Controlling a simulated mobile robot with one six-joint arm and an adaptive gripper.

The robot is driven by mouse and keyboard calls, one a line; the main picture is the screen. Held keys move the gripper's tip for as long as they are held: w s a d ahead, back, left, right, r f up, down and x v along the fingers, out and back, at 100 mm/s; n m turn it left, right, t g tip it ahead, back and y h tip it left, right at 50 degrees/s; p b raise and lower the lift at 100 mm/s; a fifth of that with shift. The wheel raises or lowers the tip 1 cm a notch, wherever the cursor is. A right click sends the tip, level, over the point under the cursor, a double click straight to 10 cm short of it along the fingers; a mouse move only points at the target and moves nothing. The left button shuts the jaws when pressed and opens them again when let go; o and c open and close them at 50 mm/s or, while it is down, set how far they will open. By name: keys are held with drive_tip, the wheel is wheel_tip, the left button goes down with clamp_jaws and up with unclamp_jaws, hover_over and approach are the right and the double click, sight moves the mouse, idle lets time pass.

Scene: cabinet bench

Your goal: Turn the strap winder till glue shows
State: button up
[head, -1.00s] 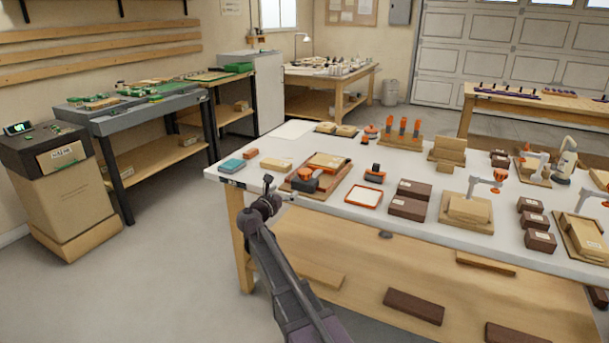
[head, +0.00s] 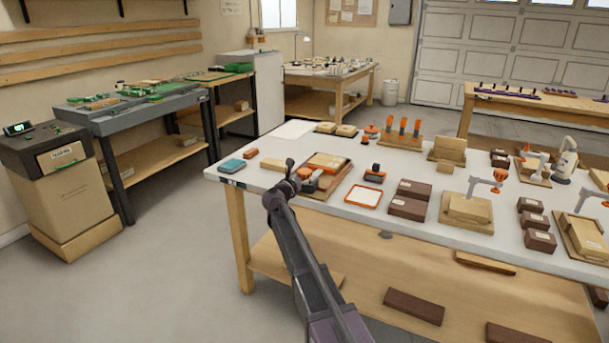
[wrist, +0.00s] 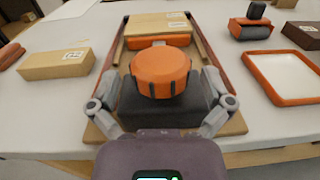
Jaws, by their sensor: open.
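The strap winder (wrist: 160,72) is an orange round knob on a dark block (wrist: 158,112), at the near end of a wooden base board (wrist: 236,126). Behind it lies a light wooden piece (wrist: 158,24) with a label, and a dark red strap (wrist: 196,38) runs along its sides. I cannot make out any glue. My gripper (wrist: 160,84) is open, with one finger on each side of the knob and block; I cannot tell whether they touch. In the head view my gripper (head: 297,180) is at the near left of this board, partly hiding the winder.
A tan box (wrist: 57,64) lies left of the board. An orange-rimmed white tray (wrist: 283,78) and an orange-and-black tool (wrist: 254,22) are at the right. Several brown boxes (head: 408,207) stand further right on the white bench (head: 345,218).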

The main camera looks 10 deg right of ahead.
drive_tip(key=shift+x, duration=0.8)
drive_tip(key=c, duration=1.1)
drive_tip(key=shift+w+m+g+h, duration=0.1)
drive_tip(key=shift+m+g+h, duration=0.2)
drive_tip(key=shift+h, duration=0.1)
drive_tip(key=shift+w+m+g+h, duration=0.1)
drive_tip(key=shift+m+g+h, duration=1.1)
drive_tip(key=shift+g+h, duration=0.15)
drive_tip(key=shift+m+g+h, duration=0.95)
drive_tip(key=shift+m+g, duration=0.35)
drive_tip(key=shift+g, duration=0.45)
